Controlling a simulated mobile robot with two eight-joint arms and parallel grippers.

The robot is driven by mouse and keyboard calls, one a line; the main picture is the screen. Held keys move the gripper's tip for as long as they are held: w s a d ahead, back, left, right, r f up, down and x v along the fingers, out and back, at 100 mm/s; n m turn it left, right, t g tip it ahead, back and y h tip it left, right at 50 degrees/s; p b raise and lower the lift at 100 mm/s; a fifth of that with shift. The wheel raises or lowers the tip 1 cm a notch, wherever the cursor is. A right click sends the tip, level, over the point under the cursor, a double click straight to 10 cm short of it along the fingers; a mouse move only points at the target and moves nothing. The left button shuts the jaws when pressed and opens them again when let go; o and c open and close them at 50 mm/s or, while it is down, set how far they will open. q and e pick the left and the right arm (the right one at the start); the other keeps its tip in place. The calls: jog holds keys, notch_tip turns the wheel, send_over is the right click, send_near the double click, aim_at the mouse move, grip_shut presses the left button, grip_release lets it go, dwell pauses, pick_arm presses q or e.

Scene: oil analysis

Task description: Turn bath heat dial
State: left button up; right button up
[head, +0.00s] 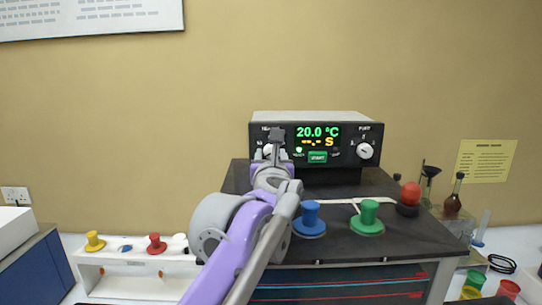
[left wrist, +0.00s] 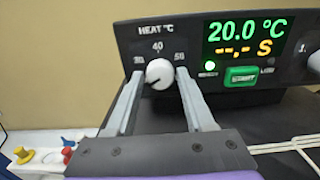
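The bath's control box (head: 258,117) stands at the back of the dark bench, its display reading 20.0 °C. The white heat dial (left wrist: 159,74) is at the left of its panel, under the label HEAT °C, with a scale around it; its mark seems to point to the lower left. In the head view the dial (head: 267,150) is partly hidden by my left gripper (head: 276,137). In the left wrist view the gripper (left wrist: 159,76) is open, one finger on each side of the dial. I cannot tell whether either finger touches it. My right gripper is not in view.
A green START button (head: 318,157) and a second white dial (head: 365,151) are on the panel. Blue (head: 309,218) and green (head: 367,216) knobbed lids sit on the bath top (head: 405,235). A red ball-topped item (head: 410,195) and flasks stand at the right.

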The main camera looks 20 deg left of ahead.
pick_arm(q)
grip_shut()
jog(key=shift+m, duration=1.1)
jog(key=m, duration=0.2)
jog(key=shift+m, duration=0.4)
jog(key=m, duration=0.3)
jog(key=shift+m, duration=1.8)
